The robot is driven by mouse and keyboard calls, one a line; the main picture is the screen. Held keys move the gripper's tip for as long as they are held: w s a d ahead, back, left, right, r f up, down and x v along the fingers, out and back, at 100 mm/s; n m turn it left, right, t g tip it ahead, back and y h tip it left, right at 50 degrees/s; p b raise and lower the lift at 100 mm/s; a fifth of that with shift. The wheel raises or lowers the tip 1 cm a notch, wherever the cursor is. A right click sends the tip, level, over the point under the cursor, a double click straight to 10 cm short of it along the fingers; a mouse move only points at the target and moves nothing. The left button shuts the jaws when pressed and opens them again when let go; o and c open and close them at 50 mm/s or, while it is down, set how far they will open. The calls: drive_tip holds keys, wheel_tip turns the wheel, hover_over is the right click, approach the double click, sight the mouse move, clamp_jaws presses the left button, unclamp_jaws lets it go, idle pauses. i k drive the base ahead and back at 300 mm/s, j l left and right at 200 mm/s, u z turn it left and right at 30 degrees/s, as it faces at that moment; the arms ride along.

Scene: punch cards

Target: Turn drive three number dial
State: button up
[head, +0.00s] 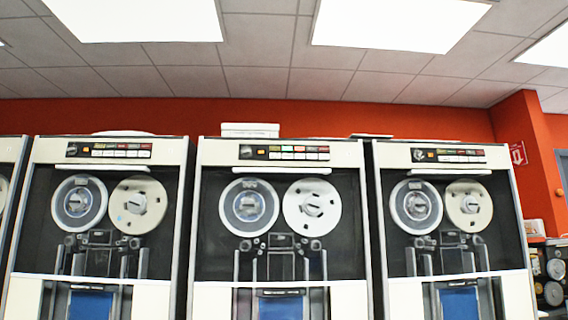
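Three tape drives show nearly whole in the head view: the left drive (44,150), the middle drive (210,155) and the right drive (388,158). Each has a dark control strip near its top. A small round dial-like part sits at the strip's left end on the left drive (71,150), the middle drive (246,152) and the right drive (418,154). Their numbers are too small to read, so I cannot tell which is drive three. The middle strip has a lit green button (287,149). My gripper is not in view.
Part of another cabinet (8,150) stands at the far left edge. White boxes (250,130) lie on the middle drive. A shelf with dark reels (555,268) stands at the far right. An orange-red wall (340,118) is behind. The floor is out of view.

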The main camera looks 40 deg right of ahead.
sight(246, 151)
drive_tip(key=z, duration=1.45)
drive_tip(key=j, duration=0.15)
drive_tip(key=z, duration=0.05)
